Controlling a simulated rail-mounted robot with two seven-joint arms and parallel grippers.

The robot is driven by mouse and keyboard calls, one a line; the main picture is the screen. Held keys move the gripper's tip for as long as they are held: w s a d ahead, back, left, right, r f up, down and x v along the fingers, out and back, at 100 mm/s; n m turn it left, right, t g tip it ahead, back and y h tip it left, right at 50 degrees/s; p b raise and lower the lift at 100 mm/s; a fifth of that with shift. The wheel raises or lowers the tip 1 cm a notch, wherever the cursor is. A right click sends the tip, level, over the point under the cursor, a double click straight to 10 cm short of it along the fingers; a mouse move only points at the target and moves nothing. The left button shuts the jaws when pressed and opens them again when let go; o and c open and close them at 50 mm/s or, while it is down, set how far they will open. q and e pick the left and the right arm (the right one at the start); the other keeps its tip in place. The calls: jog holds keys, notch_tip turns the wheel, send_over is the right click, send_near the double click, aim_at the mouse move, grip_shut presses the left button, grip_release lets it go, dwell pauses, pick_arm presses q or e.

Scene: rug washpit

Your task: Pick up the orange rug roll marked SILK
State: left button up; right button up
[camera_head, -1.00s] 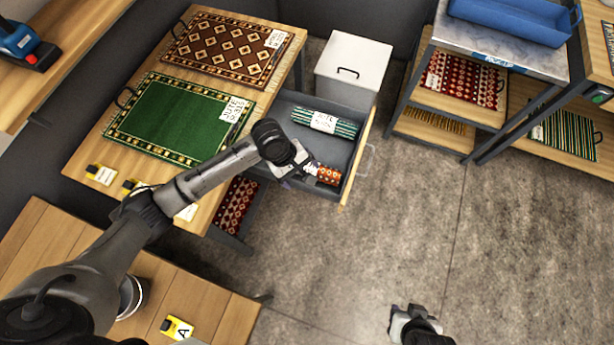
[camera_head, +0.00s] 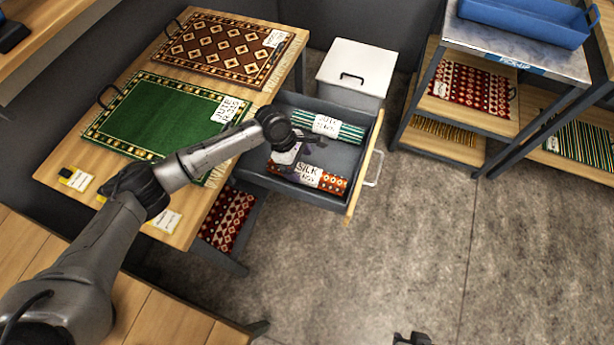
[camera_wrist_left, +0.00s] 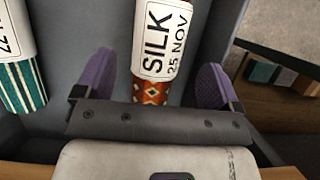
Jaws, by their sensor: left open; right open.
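The orange patterned rug roll (camera_head: 334,184) with a white SILK tag lies in the open drawer (camera_head: 358,160), near its front left side. My left gripper (camera_head: 296,160) is open over the roll's left part. In the left wrist view the roll (camera_wrist_left: 153,90) passes between the two purple fingers of the open left gripper (camera_wrist_left: 152,85), with a gap on each side. The tag reads SILK, 25 NOV. My right gripper (camera_head: 412,338) shows only in part at the bottom edge of the head view; its fingers are cut off.
A green striped roll (camera_head: 345,132) with a white tag lies in the same drawer, further back; it also shows in the left wrist view (camera_wrist_left: 22,85). A white lidded bin (camera_head: 357,70) stands behind the drawer. The floor at right is clear.

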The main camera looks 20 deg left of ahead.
aim_at(304, 170)
pick_arm(q)
jog(key=shift+d+f, duration=0.2)
jog(key=shift+f, duration=0.4)
jog(key=b+x, duration=0.3)
jog(key=x, duration=0.1)
jog(key=shift+w+f, duration=0.1)
jog(key=shift+f, duration=0.1)
jog(key=shift+d+f, duration=0.25)
jog(key=shift+f, duration=0.05)
jog(key=c, duration=1.1)
jog(key=shift+r, duration=0.1)
jog(key=shift+c, duration=0.2)
